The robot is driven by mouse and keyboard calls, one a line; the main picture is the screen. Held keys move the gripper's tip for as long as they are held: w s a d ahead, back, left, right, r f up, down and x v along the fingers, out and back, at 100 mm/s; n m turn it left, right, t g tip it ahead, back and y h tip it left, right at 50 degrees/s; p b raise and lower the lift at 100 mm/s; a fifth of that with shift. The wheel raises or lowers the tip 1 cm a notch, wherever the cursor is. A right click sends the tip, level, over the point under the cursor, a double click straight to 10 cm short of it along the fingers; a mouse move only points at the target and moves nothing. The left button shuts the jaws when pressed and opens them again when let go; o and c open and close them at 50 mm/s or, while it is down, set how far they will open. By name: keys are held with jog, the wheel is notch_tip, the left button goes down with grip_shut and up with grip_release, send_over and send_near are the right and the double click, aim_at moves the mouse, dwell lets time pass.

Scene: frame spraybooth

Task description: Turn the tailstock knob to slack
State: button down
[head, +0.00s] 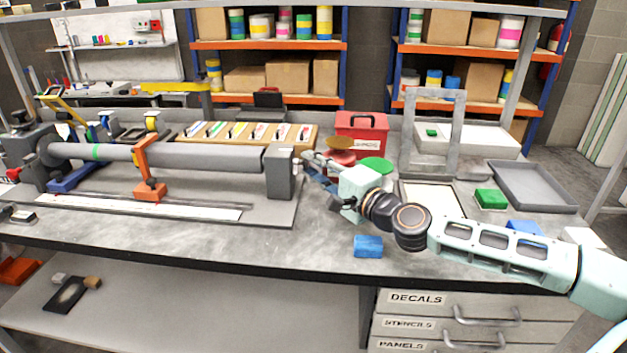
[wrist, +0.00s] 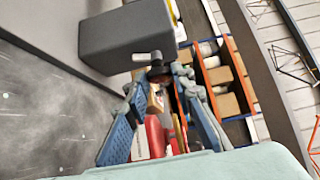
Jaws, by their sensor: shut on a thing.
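The tailstock (head: 281,173) is a grey block at the right end of the long fixture. It holds the end of a grey tube (head: 210,157). In the wrist view the tailstock (wrist: 125,38) is a dark grey block above my fingers. The tailstock knob (wrist: 156,70) is a small dark piece at its face, with a pale bar beside it, partly hidden by the fingertips. My gripper (head: 308,161) reaches the knob from the right. In the wrist view my gripper's (wrist: 160,76) blue-padded fingers lean inward and are shut on the knob.
A red toolbox (head: 361,131) stands behind my gripper, with red and green discs near it. A grey upright frame (head: 406,135) stands right of it. A blue block (head: 368,246) lies near the table's front edge.

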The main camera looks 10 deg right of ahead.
jog(key=shift+n+t+b, duration=0.4)
jog(key=shift+b, duration=0.35)
jog(key=c, duration=1.7)
grip_release()
jog(key=shift+a, duration=0.1)
jog(key=shift+f, duration=0.1)
jog(key=shift+s+d, duration=0.35)
jog(key=shift+s, duration=0.1)
jog(key=v, duration=1.1)
jog(key=shift+w, duration=0.1)
